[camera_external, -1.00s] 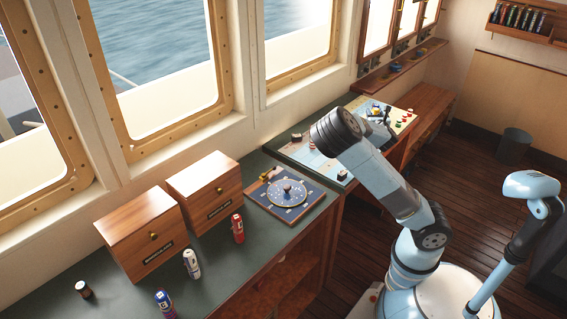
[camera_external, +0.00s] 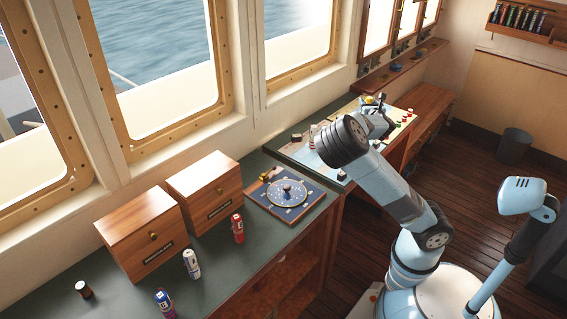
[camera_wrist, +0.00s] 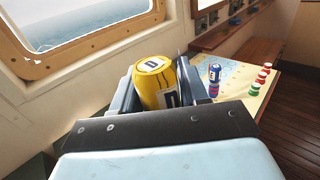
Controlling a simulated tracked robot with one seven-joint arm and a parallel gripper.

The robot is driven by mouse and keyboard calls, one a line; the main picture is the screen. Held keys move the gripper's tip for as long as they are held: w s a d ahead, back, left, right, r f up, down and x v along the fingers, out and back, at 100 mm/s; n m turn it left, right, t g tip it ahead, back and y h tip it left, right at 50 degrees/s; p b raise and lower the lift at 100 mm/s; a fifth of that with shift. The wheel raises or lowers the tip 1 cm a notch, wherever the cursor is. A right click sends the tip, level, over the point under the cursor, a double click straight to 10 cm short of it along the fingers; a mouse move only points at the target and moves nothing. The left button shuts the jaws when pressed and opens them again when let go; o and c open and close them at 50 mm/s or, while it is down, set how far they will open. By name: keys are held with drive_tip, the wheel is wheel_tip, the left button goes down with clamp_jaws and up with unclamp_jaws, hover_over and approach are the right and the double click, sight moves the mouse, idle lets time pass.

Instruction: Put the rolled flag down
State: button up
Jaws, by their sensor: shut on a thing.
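The rolled flag (camera_wrist: 153,75) is a yellow cylinder with a dark-and-white emblem, in the middle of the wrist view. My gripper (camera_wrist: 158,88) is shut on it, one finger on each side. Its top shows above the fingers; its lower end is hidden by my wrist. In the external view my gripper (camera_external: 378,121) is over the far part of the chart desk, with a small yellow patch of the flag (camera_external: 369,99) showing. I cannot tell whether the flag touches the desk.
A blue banded roll (camera_wrist: 214,73) stands right of my gripper on the chart (camera_wrist: 240,80), with several red and green pieces beyond. The near counter holds two wooden boxes (camera_external: 140,235), a round dial board (camera_external: 287,192), a red roll (camera_external: 238,228) and a white roll (camera_external: 191,264).

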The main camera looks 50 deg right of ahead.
drive_tip(key=w+a+r+n+t+y, duration=0.1)
drive_tip(key=w+a+n+t+y, duration=0.2)
drive_tip(key=w+a, duration=0.6)
drive_tip(key=w+a+r+n+t+y, duration=0.15)
drive_tip(key=w+a+y, duration=0.3)
drive_tip(key=a, duration=0.85)
drive_tip(key=w+a+n+y, duration=0.1)
drive_tip(key=a+n+y, duration=0.35)
drive_tip(key=a, duration=1.35)
drive_tip(key=w+a+n+y, duration=0.25)
drive_tip(key=a+y, duration=0.35)
drive_tip(key=a, duration=1.3)
drive_tip(key=s+a+f+n+g+y, duration=0.1)
drive_tip(key=s+a+n+g+y, duration=0.15)
drive_tip(key=s+a, duration=0.65)
drive_tip(key=s+a+f+n+g+y, duration=0.1)
drive_tip(key=s+a+n+g+y, duration=0.2)
drive_tip(key=a, duration=1.1)
drive_tip(key=s+a+f+n+g+y, duration=0.1)
drive_tip(key=s+a+n+y, duration=0.15)
drive_tip(key=s+a, duration=0.7)
drive_tip(key=shift+m+y, duration=0.25)
drive_tip(key=shift+y, duration=0.05)
drive_tip(key=shift+w+a+f, duration=0.2)
drive_tip(key=shift+f, duration=2.9)
drive_tip(key=shift+w+a+f, duration=0.25)
drive_tip(key=shift+f, duration=2.8)
drive_tip(key=shift+w+a+f, duration=0.2)
drive_tip(key=shift+f, duration=2.9)
